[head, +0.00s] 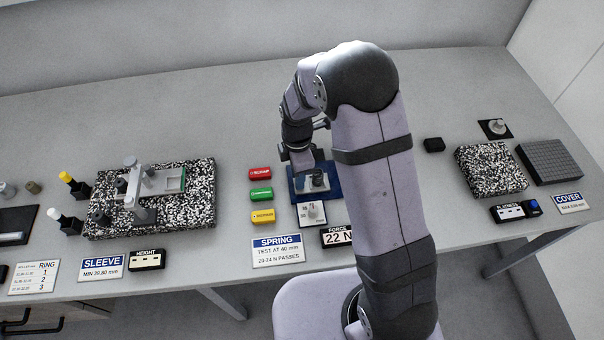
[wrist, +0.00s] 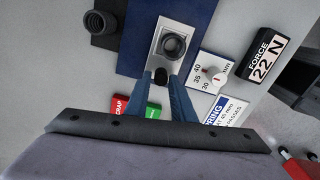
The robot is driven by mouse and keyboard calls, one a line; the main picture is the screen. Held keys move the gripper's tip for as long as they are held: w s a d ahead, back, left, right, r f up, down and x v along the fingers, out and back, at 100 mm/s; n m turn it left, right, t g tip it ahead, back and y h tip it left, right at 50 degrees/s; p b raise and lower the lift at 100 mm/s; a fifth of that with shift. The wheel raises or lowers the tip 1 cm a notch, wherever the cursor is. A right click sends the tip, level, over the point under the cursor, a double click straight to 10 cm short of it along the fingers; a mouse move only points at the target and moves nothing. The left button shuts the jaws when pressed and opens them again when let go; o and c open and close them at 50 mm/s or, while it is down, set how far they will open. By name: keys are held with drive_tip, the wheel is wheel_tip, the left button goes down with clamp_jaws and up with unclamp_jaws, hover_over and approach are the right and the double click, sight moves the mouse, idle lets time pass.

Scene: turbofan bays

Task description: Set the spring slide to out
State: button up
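The spring slide shows in the wrist view as a light grey plate (wrist: 155,52) on a blue base (wrist: 140,30). A dark ring-shaped spring seat (wrist: 173,45) is on it, and a small dark knob (wrist: 161,75) is at its near end. My gripper (wrist: 162,77) points at this near end. Its two blue fingers are apart, with the knob showing between their tips; I cannot tell whether they touch it. In the head view the blue base (head: 297,190) is partly hidden by my arm.
A scale card (wrist: 203,84) marked 35 and 40 with a red-marked knob lies right of the slide. The force display (wrist: 265,57) reads 22 N. Red SCRAP (head: 260,174), green (head: 261,194) and yellow (head: 262,216) buttons stand left of the base. A dark coil part (wrist: 98,22) is near.

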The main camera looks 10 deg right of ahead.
drive_tip(key=shift+o, duration=0.9)
drive_tip(key=shift+a, duration=0.15)
drive_tip(key=shift+r, duration=0.1)
drive_tip(key=shift+r+b, duration=1.15)
drive_tip(key=shift+r, duration=2.45)
